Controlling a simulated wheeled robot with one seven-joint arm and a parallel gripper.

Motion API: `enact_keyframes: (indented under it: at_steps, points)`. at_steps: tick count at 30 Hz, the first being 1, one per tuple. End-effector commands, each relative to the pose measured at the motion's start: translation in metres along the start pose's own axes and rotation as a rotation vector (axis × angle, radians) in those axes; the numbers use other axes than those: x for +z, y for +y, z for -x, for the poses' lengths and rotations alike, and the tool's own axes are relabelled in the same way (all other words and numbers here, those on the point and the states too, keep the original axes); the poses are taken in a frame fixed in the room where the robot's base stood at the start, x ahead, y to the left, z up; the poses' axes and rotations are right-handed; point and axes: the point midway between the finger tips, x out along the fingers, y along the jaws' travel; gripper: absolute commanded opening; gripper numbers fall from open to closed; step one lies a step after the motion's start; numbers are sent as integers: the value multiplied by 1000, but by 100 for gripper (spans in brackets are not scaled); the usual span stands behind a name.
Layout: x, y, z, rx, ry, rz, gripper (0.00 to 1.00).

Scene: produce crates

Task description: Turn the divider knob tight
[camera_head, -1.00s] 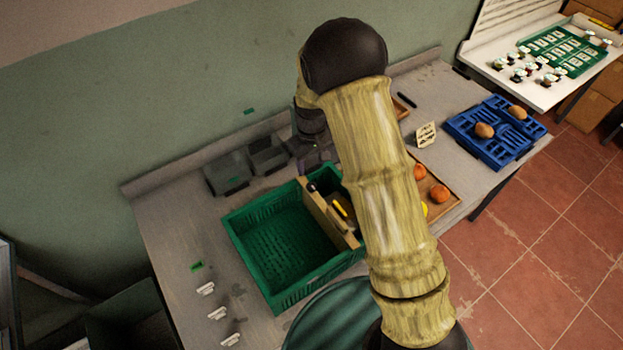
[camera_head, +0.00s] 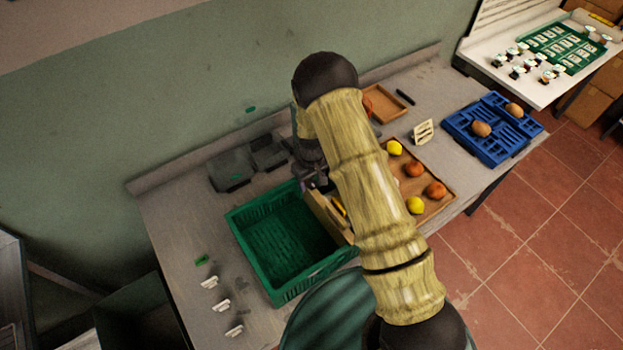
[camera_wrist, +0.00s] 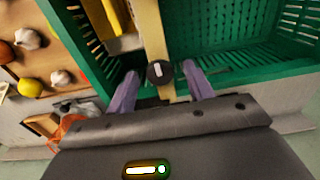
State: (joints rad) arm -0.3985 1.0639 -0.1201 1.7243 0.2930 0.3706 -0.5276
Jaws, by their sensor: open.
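The divider knob (camera_wrist: 160,72) is a small dark round knob with a white mark, at the end of a pale wooden divider (camera_wrist: 151,30). The divider (camera_head: 324,216) stands across the green crate (camera_head: 252,262); the crate also fills the upper wrist view (camera_wrist: 226,66). My gripper (camera_wrist: 162,78) is open, with one purple finger on each side of the knob and a visible gap to both. In the head view my gripper (camera_head: 317,180) is at the divider's far end and hides the knob.
A tray of fruit (camera_head: 446,203) lies right of the crate, partly behind my arm. A blue tray (camera_head: 490,150) is farther right. Grey bins (camera_head: 232,168) stand behind the crate.

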Motion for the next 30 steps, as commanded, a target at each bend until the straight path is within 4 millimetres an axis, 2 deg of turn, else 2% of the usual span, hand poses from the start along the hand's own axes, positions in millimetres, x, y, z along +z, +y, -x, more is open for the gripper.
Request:
enact_keyframes:
  at_steps: [2, 9, 20, 30]
  points:
    - [0, 0, 0, 0, 0, -1, 52]
    - [0, 0, 0, 0, 0, 1, 8]
    - [-1, -1, 0, 0, 1, -26, 7]
    - [-1, 0, -1, 1, 3, -195, 7]
